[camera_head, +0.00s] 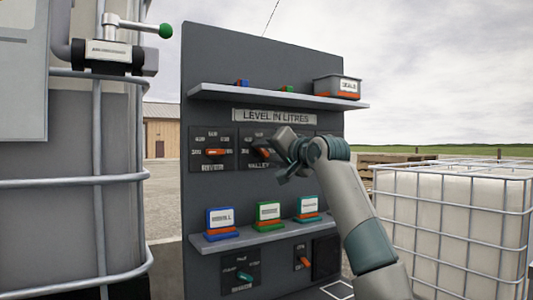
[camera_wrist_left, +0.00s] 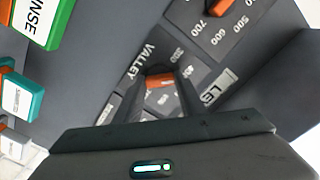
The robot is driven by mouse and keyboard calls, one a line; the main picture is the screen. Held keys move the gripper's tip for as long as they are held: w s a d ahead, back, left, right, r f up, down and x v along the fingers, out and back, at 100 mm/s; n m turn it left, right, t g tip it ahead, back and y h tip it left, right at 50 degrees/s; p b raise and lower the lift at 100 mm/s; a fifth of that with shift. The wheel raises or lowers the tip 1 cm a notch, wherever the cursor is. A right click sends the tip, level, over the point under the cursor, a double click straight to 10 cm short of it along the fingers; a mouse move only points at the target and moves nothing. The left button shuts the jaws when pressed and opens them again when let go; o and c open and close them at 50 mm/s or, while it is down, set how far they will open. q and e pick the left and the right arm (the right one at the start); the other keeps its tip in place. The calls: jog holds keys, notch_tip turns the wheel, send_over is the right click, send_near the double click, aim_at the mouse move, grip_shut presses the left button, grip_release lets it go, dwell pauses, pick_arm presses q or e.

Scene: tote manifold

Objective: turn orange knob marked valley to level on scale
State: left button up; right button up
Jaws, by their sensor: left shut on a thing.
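The orange knob marked VALLEY (camera_head: 263,153) sits on the middle dial plate under the LEVEL IN LITRES sign (camera_head: 275,116). My left gripper (camera_head: 279,158) is at this knob, and its hand covers the right part of the dial. In the left wrist view the orange knob (camera_wrist_left: 159,81) lies between the two dark fingers, which are shut on it. The knob's exact pointing direction is hard to tell. My right gripper is not in view.
Another orange knob (camera_head: 215,152) is on the dial to the left. A shelf (camera_head: 230,91) with a grey box (camera_head: 337,86) is above. A lower shelf (camera_head: 262,238) holds blue, green and teal labelled blocks. Smaller knobs are below. A caged white tank (camera_head: 450,215) stands right.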

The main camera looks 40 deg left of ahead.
pick_arm(q)
jog(key=shift+f, duration=0.25)
jog(key=o, duration=1)
jog(key=shift+o, duration=0.2)
jog(key=shift+r, duration=0.15)
jog(key=shift+d, duration=0.15)
jog(key=shift+s+d, duration=0.2)
jog(key=shift+d, duration=0.45)
jog(key=b+v, duration=0.2)
jog(key=v, duration=1.3)
jog(key=shift+s+d, duration=0.2)
jog(key=shift+d, duration=0.15)
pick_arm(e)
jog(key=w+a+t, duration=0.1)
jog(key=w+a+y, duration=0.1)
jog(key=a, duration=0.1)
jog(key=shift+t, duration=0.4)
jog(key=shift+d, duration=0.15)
